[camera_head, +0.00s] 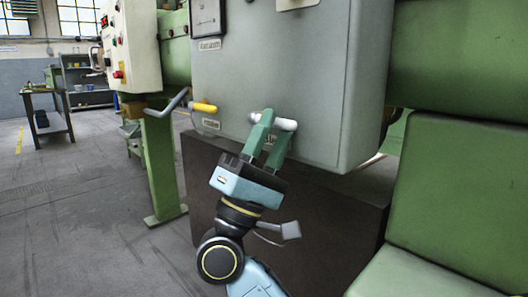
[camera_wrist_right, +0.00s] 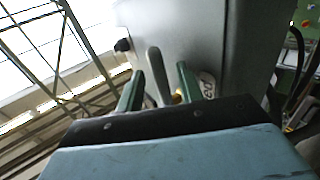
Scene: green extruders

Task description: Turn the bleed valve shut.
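A pale grey lever handle (camera_head: 286,124), which I take to be the bleed valve's, sticks out low on the front of the grey cabinet (camera_head: 290,70). My right gripper (camera_head: 272,122) reaches up to it from below, its two green fingers around the handle. In the right wrist view the handle (camera_wrist_right: 155,72) stands between the fingertips (camera_wrist_right: 158,85), with a visible gap on each side, so the gripper looks open. The valve body is mostly hidden behind the fingers. My left gripper is not in view.
A white control box (camera_head: 132,45) with a red button stands further left. Green machine bodies (camera_head: 458,60) close off the right. Open floor (camera_head: 70,200) lies at left.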

